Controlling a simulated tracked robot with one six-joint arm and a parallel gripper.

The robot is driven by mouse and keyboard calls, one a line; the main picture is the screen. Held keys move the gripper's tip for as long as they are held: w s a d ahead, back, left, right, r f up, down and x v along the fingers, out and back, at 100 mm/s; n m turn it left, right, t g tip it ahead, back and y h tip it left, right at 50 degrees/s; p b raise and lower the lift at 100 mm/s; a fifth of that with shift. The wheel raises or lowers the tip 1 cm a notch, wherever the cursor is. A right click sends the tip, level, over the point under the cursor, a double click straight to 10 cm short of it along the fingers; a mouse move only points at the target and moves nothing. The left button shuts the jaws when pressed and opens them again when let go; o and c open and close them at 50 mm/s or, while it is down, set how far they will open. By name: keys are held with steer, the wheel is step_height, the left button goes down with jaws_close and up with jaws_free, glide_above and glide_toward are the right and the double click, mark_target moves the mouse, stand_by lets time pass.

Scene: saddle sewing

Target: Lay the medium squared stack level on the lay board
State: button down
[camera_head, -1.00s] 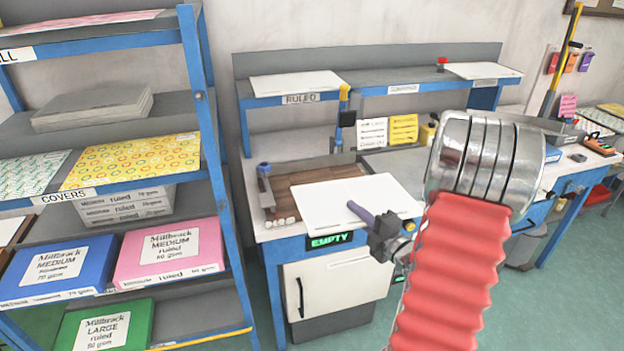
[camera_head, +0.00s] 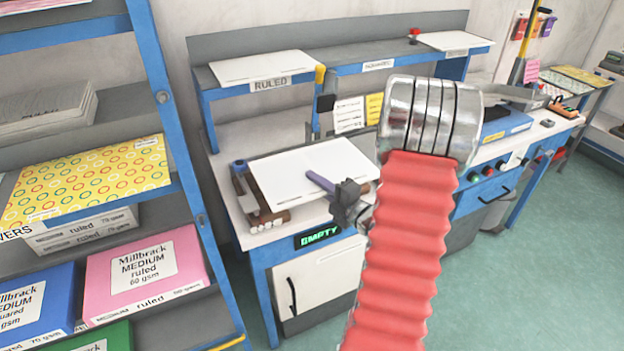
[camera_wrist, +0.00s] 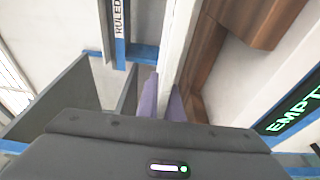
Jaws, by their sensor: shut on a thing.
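My gripper (camera_head: 322,182) has purple fingers and is shut on a white paper stack (camera_head: 290,172) by its near right edge. The stack looks about flat in the head view, over the brown lay board (camera_head: 251,194). It hides most of the board; the left and front edges show. I cannot tell whether the stack touches the board. In the wrist view the stack (camera_wrist: 181,40) is seen edge-on between the fingers (camera_wrist: 165,98), with brown wood (camera_wrist: 250,20) at the right. No writing on the stack shows whether it is squared.
A green "EMPTY" display (camera_head: 319,236) is on the bench front. A raised shelf holds a white stack (camera_head: 262,66) over the label RULED and another (camera_head: 455,40) farther right. A blue rack (camera_head: 168,100) with reams stands at left. My red-sleeved arm hides part of the bench.

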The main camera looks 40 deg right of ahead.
mark_target(316, 211)
steer(key=shift+a, duration=0.1)
steer(key=shift+f, duration=3.75)
steer(key=c, duration=1.8)
jaws_free()
steer(key=shift+c, duration=0.2)
steer(key=shift+s+f, duration=0.1)
steer(key=shift+s, duration=0.15)
steer(key=s, duration=1.3)
steer(key=shift+s, duration=0.25)
